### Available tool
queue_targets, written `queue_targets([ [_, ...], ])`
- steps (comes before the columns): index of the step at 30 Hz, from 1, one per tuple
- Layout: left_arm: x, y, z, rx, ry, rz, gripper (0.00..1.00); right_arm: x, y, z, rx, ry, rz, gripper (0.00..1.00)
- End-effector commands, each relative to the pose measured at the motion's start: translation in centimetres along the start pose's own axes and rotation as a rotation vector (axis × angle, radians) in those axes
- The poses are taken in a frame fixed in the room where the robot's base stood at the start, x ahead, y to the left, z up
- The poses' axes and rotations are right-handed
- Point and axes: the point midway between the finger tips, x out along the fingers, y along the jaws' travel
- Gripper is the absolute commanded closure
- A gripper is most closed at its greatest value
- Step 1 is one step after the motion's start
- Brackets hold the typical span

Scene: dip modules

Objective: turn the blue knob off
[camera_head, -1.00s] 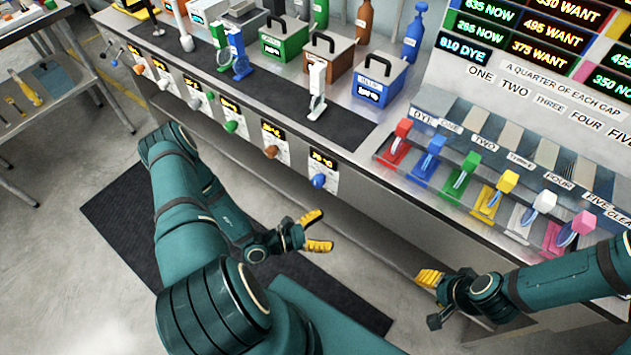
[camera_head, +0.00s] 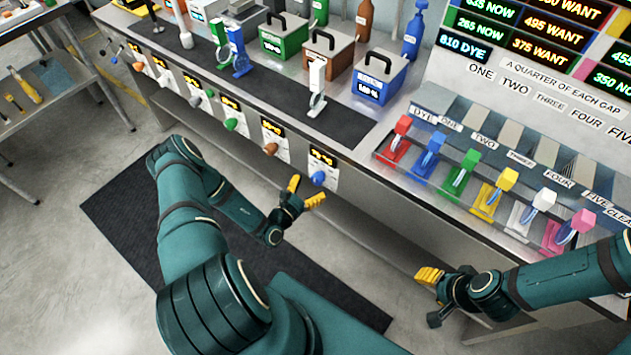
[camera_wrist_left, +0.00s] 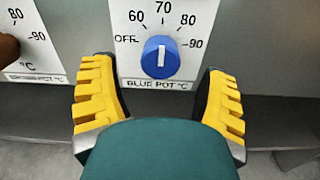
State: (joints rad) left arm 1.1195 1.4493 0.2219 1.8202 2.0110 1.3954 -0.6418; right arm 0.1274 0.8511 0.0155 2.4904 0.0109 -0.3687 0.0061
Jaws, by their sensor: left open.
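The blue knob (camera_head: 318,179) is on the counter's front panel, the rightmost of the row. In the left wrist view the blue knob (camera_wrist_left: 160,58) has its white mark pointing up, toward 70, with OFF to its left. My left gripper (camera_head: 304,193) is open and empty, just in front of and below the blue knob. In the left wrist view its yellow fingers stand either side of the knob, apart from it. My right gripper (camera_head: 430,277) hangs in front of the counter at the lower right; its finger gap is unclear.
A brown knob (camera_head: 271,149) and a green knob (camera_head: 231,124) sit left on the same panel. The blue pot (camera_head: 376,82) stands on the counter above. Coloured levers (camera_head: 428,156) line the counter to the right.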

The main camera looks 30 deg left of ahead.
Motion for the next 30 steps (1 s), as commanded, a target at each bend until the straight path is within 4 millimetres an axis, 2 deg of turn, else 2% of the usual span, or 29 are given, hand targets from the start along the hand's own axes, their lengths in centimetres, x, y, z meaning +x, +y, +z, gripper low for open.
queue_targets([
  [3,1.6,0.0,-0.1,0.001,0.0,-0.002,0.26,0.2,0.1,0.1,-0.001,-0.002,0.0,0.49],
  [7,2.6,-0.1,0.0,-0.001,0.0,-0.001,0.26,0.2,0.1,0.1,-0.001,-0.003,0.0,0.49],
  [18,3.0,0.0,0.0,-0.001,0.001,-0.001,0.25,0.2,0.1,0.1,-0.001,-0.003,0.0,0.49],
  [24,3.0,0.0,0.0,-0.001,0.001,-0.001,0.94,0.2,0.1,0.1,-0.001,-0.003,0.0,0.49],
  [30,3.0,0.0,0.0,-0.001,0.001,-0.001,0.95,0.2,0.1,0.1,-0.001,-0.002,0.0,0.49],
])
